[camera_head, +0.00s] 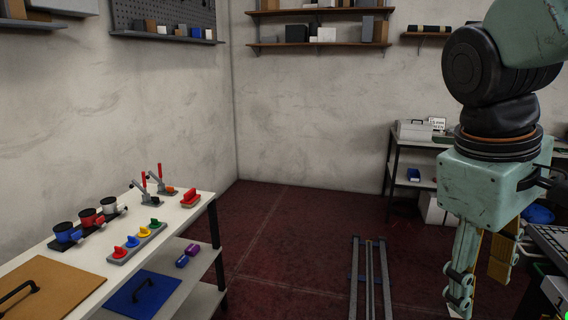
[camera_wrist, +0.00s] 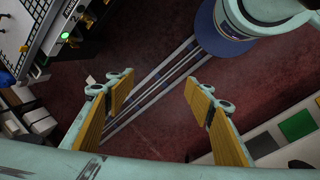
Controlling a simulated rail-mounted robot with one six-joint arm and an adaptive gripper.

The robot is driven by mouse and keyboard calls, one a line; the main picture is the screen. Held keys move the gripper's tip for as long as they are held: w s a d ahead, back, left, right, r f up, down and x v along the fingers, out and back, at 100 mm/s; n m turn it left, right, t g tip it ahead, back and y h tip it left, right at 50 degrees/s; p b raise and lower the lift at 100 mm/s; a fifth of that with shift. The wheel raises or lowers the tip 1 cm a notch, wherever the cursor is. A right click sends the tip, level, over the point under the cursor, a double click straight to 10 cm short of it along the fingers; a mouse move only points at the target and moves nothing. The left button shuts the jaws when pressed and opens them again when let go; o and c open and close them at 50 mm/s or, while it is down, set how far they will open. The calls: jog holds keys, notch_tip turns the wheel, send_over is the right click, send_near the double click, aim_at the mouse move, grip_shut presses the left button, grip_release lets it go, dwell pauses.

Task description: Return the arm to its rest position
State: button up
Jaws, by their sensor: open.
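My gripper (camera_head: 480,270) hangs at the right of the head view, pointing down beside the dark grid table. Its two fingers with yellow pads are apart and nothing is between them. In the wrist view my gripper (camera_wrist: 162,100) shows both fingers spread over the dark red floor. My arm rises above it out of the top of the head view.
A white table (camera_head: 195,214) with valves, toggle clamps and colored knobs stands at the left. The dark grid table (camera_head: 551,247) is close to the gripper at the right edge. A floor rail (camera_head: 371,285) runs between them over open floor. A shelf unit (camera_head: 398,165) stands behind.

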jog(key=s+a+m+t+y, duration=0.3)
jog(key=s+a+m, duration=0.1)
jog(key=s+a, duration=0.5)
jog(key=shift+s+a+r+m, duration=0.2)
jog(key=shift+a+r+m, duration=0.25)
jog(key=shift+a, duration=0.2)
dwell(0.4)
jog(key=shift+f, duration=0.15)
notch_tip(320, 180, down, 3)
jog(key=b, duration=0.3)
jog(key=shift+f+b, duration=0.15)
jog(key=shift+b, duration=0.15)
dwell(0.4)
